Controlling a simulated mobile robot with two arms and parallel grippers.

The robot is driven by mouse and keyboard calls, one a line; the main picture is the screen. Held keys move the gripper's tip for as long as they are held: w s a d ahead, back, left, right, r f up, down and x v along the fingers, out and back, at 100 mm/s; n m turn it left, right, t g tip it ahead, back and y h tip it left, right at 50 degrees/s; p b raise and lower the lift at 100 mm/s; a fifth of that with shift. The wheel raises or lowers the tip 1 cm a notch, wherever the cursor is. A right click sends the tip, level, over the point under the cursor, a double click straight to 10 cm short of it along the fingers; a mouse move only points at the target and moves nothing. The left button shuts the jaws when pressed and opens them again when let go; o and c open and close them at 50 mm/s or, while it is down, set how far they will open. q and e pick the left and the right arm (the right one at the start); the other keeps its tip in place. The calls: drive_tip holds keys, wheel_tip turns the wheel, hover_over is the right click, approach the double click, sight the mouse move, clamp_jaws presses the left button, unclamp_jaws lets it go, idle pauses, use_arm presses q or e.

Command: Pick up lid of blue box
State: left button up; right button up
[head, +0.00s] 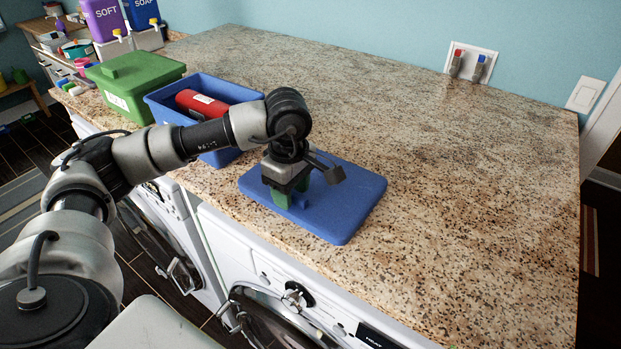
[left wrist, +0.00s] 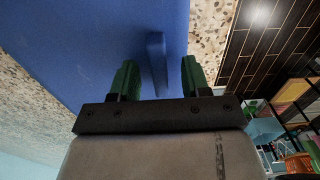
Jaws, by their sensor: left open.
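The blue lid (head: 345,204) lies flat on the granite counter, to the right of the open blue box (head: 222,88). My left gripper (head: 290,198) is over the lid, pointing down, with its green fingers at the lid's handle. In the left wrist view the lid (left wrist: 90,40) fills the upper left, and its raised handle (left wrist: 157,62) stands between the two open fingers of my left gripper (left wrist: 158,80). A gap shows on both sides of the handle. My right gripper is not in view.
A red cylinder (head: 200,104) lies in the blue box. A green lidded box (head: 135,82) stands left of it. Purple and blue dispensers are at the back left. White washers are below the counter edge. The counter to the right is clear.

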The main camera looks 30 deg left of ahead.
use_arm(q)
drive_tip(key=shift+d, duration=0.1)
drive_tip(key=shift+c, duration=0.3)
clamp_jaws()
drive_tip(key=shift+r, duration=0.15)
